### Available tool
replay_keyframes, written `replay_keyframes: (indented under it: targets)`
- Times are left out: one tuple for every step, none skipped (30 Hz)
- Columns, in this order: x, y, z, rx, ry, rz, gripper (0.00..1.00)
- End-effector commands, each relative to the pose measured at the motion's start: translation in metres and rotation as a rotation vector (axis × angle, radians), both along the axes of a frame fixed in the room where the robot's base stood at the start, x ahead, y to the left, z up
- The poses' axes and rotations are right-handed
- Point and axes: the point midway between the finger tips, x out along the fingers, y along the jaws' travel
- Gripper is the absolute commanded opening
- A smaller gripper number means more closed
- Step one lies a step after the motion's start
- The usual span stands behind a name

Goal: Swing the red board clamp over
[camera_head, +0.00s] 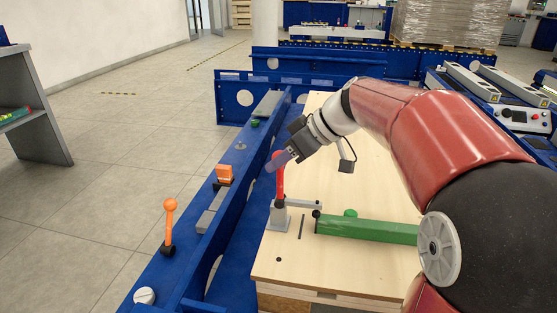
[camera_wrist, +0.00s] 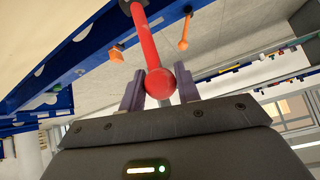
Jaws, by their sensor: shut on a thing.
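The red board clamp (camera_head: 279,184) has an upright red handle on a grey base, which stands on the near left part of the light wooden board (camera_head: 382,266). A short grey clamp arm (camera_head: 302,204) points right from the base, towards the end of a green bar (camera_head: 367,229). My gripper (camera_head: 275,163) comes in from the upper right and is shut on the upper part of the red handle. In the wrist view, the handle's ball end (camera_wrist: 159,83) sits between my two fingers, and the handle runs away from them.
A blue cart rail (camera_head: 198,233) runs along the board's left side. It carries an orange-knobbed lever (camera_head: 169,222) and an orange block (camera_head: 225,173). A grey shelf (camera_head: 41,128) stands at the far left. The tiled floor between is clear.

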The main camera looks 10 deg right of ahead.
Motion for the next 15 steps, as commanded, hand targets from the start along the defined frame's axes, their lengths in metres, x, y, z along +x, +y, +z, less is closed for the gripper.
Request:
replay_keyframes:
  targets:
    - [-0.0001, -0.0033, -0.0016, -0.005, 0.002, -0.004, 0.0]
    - [-0.0002, -0.0033, -0.0016, -0.005, 0.002, -0.004, 0.0]
    - [-0.0001, -0.0032, -0.0017, -0.005, 0.002, -0.004, 0.0]
    - [-0.0001, -0.0034, -0.0018, -0.006, 0.004, -0.005, 0.0]
    - [-0.0001, -0.0034, -0.0018, -0.006, 0.004, -0.005, 0.0]
    - [-0.0001, -0.0033, -0.0019, -0.006, 0.004, -0.005, 0.0]
    - [-0.0001, -0.0035, -0.002, -0.006, 0.004, -0.005, 0.0]
    - [0.0, -0.0034, -0.0021, -0.006, 0.004, -0.005, 0.0]
    - [-0.0001, -0.0034, -0.0021, -0.006, 0.004, -0.005, 0.36]
    - [0.0, -0.0033, -0.0021, -0.006, 0.004, -0.005, 0.4]
    - [0.0, -0.0032, -0.0021, -0.006, 0.004, -0.005, 0.44]
    - [0.0, -0.0028, -0.0019, -0.004, 0.004, -0.004, 0.49]
    - [0.0, -0.0025, -0.0018, -0.005, 0.003, -0.004, 0.53]
    - [0.0, -0.0023, -0.0017, -0.004, 0.002, -0.004, 0.53]
    - [0.0, -0.0021, -0.0016, -0.003, 0.003, -0.003, 0.53]
